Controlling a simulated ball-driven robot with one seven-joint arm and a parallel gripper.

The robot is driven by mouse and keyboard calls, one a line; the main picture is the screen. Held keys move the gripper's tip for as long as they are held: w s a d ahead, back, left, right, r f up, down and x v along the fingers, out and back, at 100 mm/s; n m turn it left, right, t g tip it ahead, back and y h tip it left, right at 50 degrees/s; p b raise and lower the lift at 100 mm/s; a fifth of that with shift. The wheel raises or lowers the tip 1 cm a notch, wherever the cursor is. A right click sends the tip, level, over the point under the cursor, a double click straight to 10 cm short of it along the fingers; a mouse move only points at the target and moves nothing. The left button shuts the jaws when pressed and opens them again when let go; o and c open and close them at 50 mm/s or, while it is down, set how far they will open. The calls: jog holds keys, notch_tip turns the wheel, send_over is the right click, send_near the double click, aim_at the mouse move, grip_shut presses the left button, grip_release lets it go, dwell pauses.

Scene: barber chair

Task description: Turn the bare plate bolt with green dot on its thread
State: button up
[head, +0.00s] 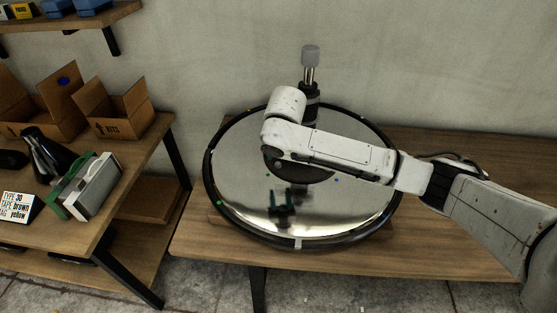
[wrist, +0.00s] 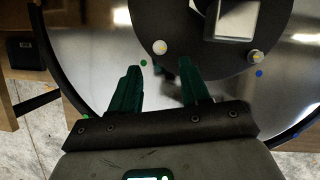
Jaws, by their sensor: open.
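In the wrist view a dark round plate (wrist: 205,60) carries two visible bolts. The left bolt (wrist: 160,47) has a pale rounded top with a small yellowish mark, and a green dot (wrist: 143,63) shows beside it. The right bolt (wrist: 255,57) looks like a short stud, with a blue dot (wrist: 259,73) beside it. I cannot make out a dot on either thread. My gripper (wrist: 160,78) is open, its dark green fingers apart and empty, just short of the left bolt. In the head view my arm hides most of the plate (head: 310,174).
The plate sits on a mirror-like disc (head: 240,190) with a black rim on a wooden bench (head: 440,250). A post (head: 310,75) stands behind my arm. Dark green shapes in the disc look like my gripper's reflection. Cardboard boxes (head: 112,110) stand on a left table.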

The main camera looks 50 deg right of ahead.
aim_at(278, 164)
jog(key=x, duration=0.6)
jog(key=shift+w+f, duration=0.15)
jog(key=shift+f, duration=0.1)
jog(key=shift+c, duration=0.4)
grip_shut()
